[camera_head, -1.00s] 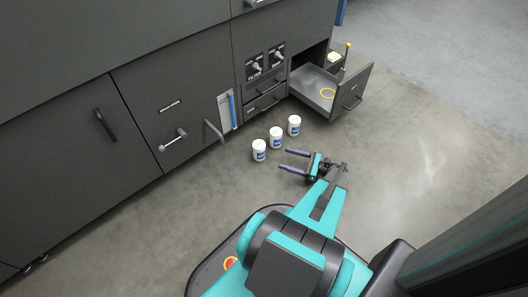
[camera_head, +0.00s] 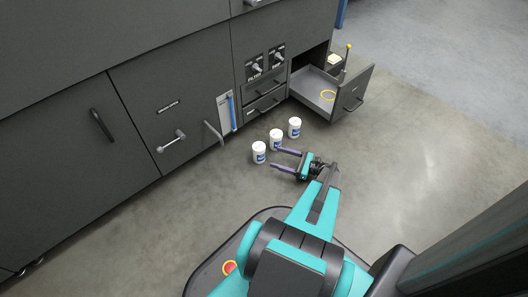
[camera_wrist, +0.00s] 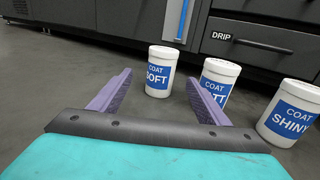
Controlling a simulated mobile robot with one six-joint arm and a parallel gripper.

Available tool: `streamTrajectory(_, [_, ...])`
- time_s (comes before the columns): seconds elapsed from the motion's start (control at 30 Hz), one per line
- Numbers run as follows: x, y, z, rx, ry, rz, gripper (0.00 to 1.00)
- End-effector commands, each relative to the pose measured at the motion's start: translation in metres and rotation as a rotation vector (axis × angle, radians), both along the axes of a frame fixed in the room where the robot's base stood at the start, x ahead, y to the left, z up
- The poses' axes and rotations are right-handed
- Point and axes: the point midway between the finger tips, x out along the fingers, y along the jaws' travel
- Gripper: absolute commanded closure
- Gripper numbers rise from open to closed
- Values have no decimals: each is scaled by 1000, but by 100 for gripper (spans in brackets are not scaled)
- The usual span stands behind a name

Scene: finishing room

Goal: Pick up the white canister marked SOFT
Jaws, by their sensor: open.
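The white canister marked SOFT (camera_wrist: 159,72) stands upright on the floor, with a blue label reading COAT SOFT. In the head view it is the leftmost of three white canisters (camera_head: 259,152). My gripper (camera_head: 276,159) is open and empty, low near the floor, to the right of this canister and pointing towards it. In the wrist view the canister shows between the two purple fingers (camera_wrist: 158,88), beyond their tips, with a gap still visible.
A canister partly reading "TT" (camera_wrist: 220,72) stands close to the right of SOFT, partly hidden by my right finger. A SHINY canister (camera_wrist: 292,112) stands further right. Dark cabinets (camera_head: 170,120) rise behind.

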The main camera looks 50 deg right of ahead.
Motion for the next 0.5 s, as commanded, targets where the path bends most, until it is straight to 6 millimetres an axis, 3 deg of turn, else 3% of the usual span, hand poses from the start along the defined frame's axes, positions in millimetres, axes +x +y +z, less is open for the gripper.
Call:
streamTrajectory(0.2, [24,11,-1,-1,0,2,30])
streamTrajectory(0.5, [29,12,1,-1,0,-1,30])
